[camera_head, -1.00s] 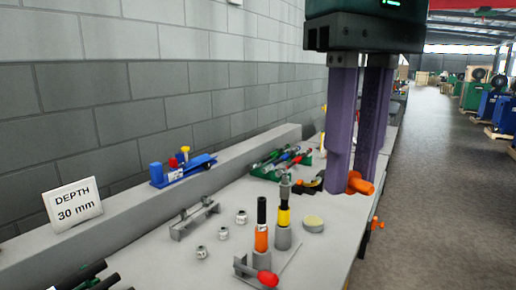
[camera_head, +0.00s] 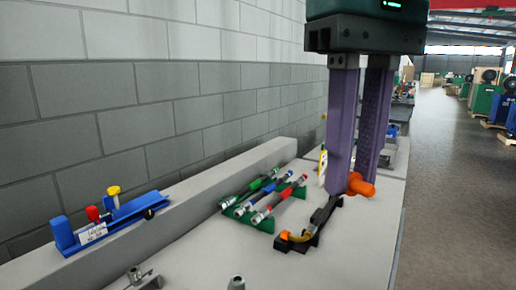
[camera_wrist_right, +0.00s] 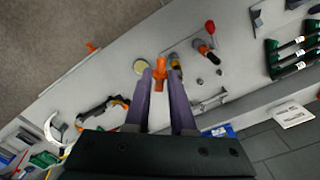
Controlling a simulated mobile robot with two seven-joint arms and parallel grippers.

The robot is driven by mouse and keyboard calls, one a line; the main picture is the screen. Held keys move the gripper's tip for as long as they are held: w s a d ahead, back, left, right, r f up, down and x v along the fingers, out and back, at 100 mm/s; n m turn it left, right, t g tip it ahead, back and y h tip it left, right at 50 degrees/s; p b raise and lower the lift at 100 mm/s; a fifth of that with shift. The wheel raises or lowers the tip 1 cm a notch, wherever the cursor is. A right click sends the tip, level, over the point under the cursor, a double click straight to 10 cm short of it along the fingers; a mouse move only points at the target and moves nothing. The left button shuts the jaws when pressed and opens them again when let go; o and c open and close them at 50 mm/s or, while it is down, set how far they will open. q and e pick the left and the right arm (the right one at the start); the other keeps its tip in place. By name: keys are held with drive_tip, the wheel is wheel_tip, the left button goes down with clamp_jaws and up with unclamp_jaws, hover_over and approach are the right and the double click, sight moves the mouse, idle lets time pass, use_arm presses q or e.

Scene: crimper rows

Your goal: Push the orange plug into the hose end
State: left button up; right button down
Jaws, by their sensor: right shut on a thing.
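My right gripper (camera_head: 361,184) is shut on an orange plug (camera_head: 361,187), which sticks out between the tips of its two purple fingers. The plug also shows between the fingertips in the right wrist view (camera_wrist_right: 160,74). In the head view a black holder (camera_head: 312,232) lies on the bench, left of and below the plug, with a dark hose and a yellow-and-orange piece at its near end. The plug appears apart from it. I cannot tell which end is the open hose end. My left gripper is not in view.
A blue device (camera_head: 108,220) with red and yellow knobs sits on the ledge at left. Metal fittings (camera_head: 237,283) stand at the near edge. The bench between rack and fittings is clear.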

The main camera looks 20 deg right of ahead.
drive_tip(key=shift+w+f, duration=0.45)
drive_tip(key=shift+w, duration=0.3)
drive_tip(key=w+a+f+n+t+y+b, duration=0.5)
drive_tip(key=w+a+f+t, duration=0.5)
drive_tip(key=w, duration=0.2)
use_arm(q)
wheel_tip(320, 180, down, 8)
drive_tip(key=b, duration=0.3)
use_arm(e)
drive_tip(key=s+a+f+n+y, duration=0.1)
drive_tip(key=s+a+n+y, duration=0.1)
drive_tip(key=s+y, duration=0.3)
drive_tip(key=s+a+f+n+y, duration=0.1)
drive_tip(key=s+a+n+y, duration=0.2)
drive_tip(key=s+n+y, duration=0.1)
drive_tip(key=s+y, duration=0.1)
drive_tip(key=y, duration=0.1)
drive_tip(key=shift+s+n+y, duration=0.3)
drive_tip(key=shift+s+y, duration=0.1)
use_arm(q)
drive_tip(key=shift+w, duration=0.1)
